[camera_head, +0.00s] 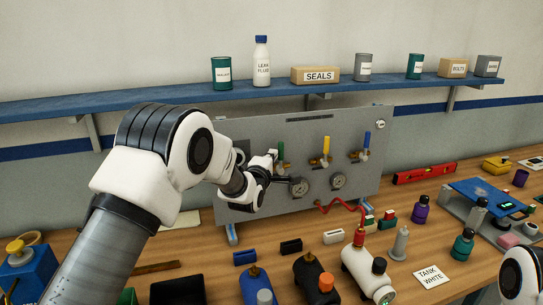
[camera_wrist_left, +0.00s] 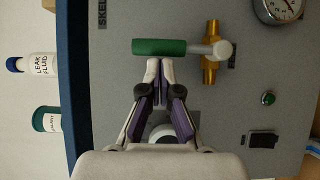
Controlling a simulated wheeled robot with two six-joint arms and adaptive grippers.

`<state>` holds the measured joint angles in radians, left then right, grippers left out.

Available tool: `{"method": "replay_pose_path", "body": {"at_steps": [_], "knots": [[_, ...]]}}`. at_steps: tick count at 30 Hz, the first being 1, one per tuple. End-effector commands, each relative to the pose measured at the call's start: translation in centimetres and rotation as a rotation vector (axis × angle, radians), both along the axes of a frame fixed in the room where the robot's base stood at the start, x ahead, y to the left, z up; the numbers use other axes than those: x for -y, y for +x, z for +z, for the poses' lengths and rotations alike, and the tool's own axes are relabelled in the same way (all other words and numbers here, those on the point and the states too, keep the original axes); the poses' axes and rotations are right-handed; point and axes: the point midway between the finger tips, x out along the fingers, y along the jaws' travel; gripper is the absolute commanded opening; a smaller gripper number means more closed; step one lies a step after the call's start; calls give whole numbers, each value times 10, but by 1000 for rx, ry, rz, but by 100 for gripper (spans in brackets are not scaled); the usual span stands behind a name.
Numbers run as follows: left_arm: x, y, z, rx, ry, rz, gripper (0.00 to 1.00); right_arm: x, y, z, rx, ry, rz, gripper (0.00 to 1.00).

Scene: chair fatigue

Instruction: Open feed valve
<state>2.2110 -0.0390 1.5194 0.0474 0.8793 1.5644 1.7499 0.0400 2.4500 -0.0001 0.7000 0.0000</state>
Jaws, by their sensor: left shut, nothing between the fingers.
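A grey panel (camera_head: 350,130) stands upright on the bench and carries three brass valves with lever handles. The green handle (camera_head: 281,150), yellow handle (camera_head: 326,146) and blue handle (camera_head: 367,140) all point up. No label legible here tells which one is the feed valve. My left gripper (camera_head: 274,158) is at the panel, just left of the green handle. In the left wrist view, the closed fingertips (camera_wrist_left: 160,68) lie right beside the green handle (camera_wrist_left: 160,47), with nothing between them. I cannot tell whether they touch it. My right gripper is out of view.
Two gauges (camera_head: 300,187) (camera_head: 339,181) sit below the valves. A blue shelf (camera_head: 200,97) with bottles and boxes runs above the panel. A red hose (camera_head: 345,206) and a white cylinder (camera_head: 362,268) are in front. Several small items crowd the bench.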

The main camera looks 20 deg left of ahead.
Motion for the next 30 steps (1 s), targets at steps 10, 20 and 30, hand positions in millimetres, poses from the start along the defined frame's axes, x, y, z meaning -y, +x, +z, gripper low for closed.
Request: {"method": "replay_pose_path", "body": {"at_steps": [10,20,30], "knots": [[3,2,2,-25,38,0,0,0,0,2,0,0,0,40],[5,3,4,-48,73,-1,0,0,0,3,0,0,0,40],[12,8,9,-114,174,-2,0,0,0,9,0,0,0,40]]}}
